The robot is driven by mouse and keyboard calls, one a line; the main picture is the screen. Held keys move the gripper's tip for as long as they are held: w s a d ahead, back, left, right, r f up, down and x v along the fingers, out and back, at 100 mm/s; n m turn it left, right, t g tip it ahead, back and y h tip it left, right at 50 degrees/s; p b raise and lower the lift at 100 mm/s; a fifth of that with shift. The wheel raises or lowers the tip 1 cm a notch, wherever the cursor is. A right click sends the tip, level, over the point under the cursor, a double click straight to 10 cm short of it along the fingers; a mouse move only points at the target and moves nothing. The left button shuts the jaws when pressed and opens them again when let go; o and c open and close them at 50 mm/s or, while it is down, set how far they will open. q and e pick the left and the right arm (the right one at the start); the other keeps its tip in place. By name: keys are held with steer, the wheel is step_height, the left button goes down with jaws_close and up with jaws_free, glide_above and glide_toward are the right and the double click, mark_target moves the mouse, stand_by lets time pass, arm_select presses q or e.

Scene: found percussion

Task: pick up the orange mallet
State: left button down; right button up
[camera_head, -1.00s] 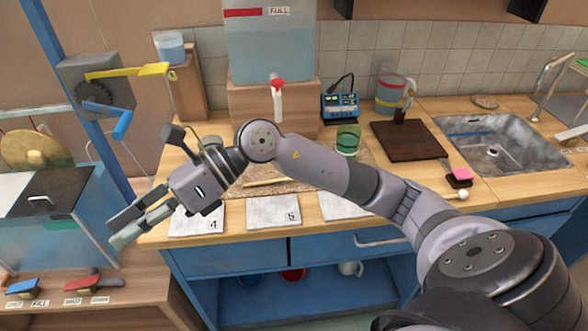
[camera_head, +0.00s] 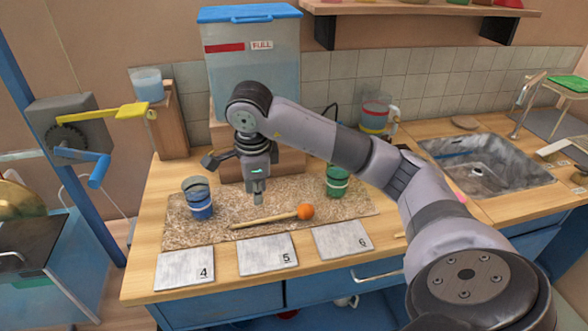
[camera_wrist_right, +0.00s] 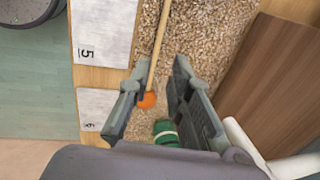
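The orange mallet lies on the speckled mat (camera_head: 345,203). Its round orange head (camera_head: 305,211) is at the right end and its wooden handle (camera_head: 262,220) points left. My right gripper (camera_head: 258,198) points down above the mat, just behind the handle in the head view. In the right wrist view my right gripper (camera_wrist_right: 160,68) is open and empty. The mallet handle (camera_wrist_right: 156,48) runs between the spread fingers there, and the orange head (camera_wrist_right: 148,100) shows beside the left finger. The gripper looks apart from the mallet. My left gripper is not in view.
A blue cup (camera_head: 199,203) stands left of the gripper and a green cup (camera_head: 337,180) stands right of it. Numbered plates 4 (camera_head: 184,270), 5 (camera_head: 266,256) and 6 (camera_head: 341,240) lie along the front edge. A water tank (camera_head: 253,65) stands behind, a sink (camera_head: 485,165) at right.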

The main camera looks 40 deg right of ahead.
glide_above(263, 219)
steer(key=a, duration=0.1)
steer(key=f, duration=0.5)
steer(key=shift+s+a+f+p, duration=0.2)
steer(key=shift+s+f+p, duration=0.1)
steer(key=shift+f+p, duration=0.05)
steer(key=f, duration=0.2)
steer(key=d+f+p, duration=0.1)
steer(key=f, duration=0.1)
steer(key=shift+w+f, duration=0.15)
steer(key=shift+f, duration=0.45)
steer(key=shift+c, duration=0.4)
jaws_close()
